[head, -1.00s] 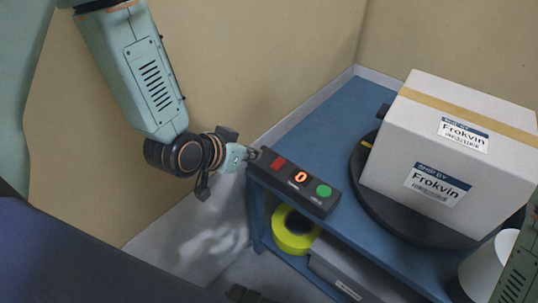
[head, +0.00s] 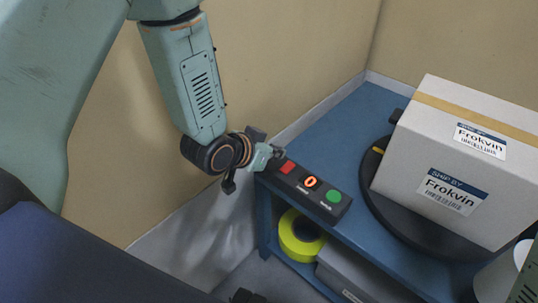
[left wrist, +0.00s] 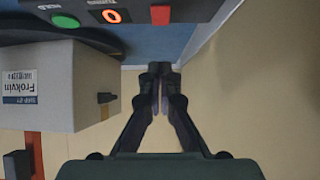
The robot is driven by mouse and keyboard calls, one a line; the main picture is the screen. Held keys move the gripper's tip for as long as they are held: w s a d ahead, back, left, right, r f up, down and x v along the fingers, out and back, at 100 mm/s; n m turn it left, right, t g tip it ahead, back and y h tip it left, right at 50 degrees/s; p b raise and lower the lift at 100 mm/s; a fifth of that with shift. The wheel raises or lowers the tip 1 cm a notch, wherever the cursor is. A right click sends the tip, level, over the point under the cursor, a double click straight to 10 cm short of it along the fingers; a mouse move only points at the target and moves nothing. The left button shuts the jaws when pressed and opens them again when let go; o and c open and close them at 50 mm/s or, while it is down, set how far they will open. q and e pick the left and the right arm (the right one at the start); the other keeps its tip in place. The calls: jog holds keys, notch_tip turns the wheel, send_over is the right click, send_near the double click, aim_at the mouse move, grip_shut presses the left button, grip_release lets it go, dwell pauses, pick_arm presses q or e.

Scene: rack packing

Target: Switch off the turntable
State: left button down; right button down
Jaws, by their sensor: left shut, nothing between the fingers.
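The black control box (head: 326,209) sits at the near left corner of the blue table. It has a red button (head: 288,167), a lit orange ring-shaped symbol (head: 311,182) and a green button (head: 333,197). The black turntable (head: 378,205) carries a white carton (head: 410,165) labelled Frokvin. My left gripper (head: 279,153) is shut and empty, its tips close beside the red button; contact cannot be told. In the left wrist view the shut fingers (left wrist: 160,72) point towards the red button (left wrist: 160,15), with a gap in the picture. My right gripper is out of view.
The blue table (head: 335,130) stands against beige walls. A yellow roll (head: 300,240) and a grey box (head: 342,274) sit on its lower shelf. A white cylindrical thing (head: 492,283) is at the lower right. The table top behind the control box is clear.

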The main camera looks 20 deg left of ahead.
aim_at(286, 169)
pick_arm(q)
jog(key=b+x, duration=0.1)
jog(key=x, duration=0.4)
notch_tip(286, 169, down, 3)
jog(key=shift+r+b, duration=0.25)
jog(key=shift+b, duration=0.45)
jog(key=shift+w+f, duration=0.15)
jog(key=shift+f, duration=0.45)
jog(key=shift+f, duration=0.15)
jog(key=shift+w, duration=0.15)
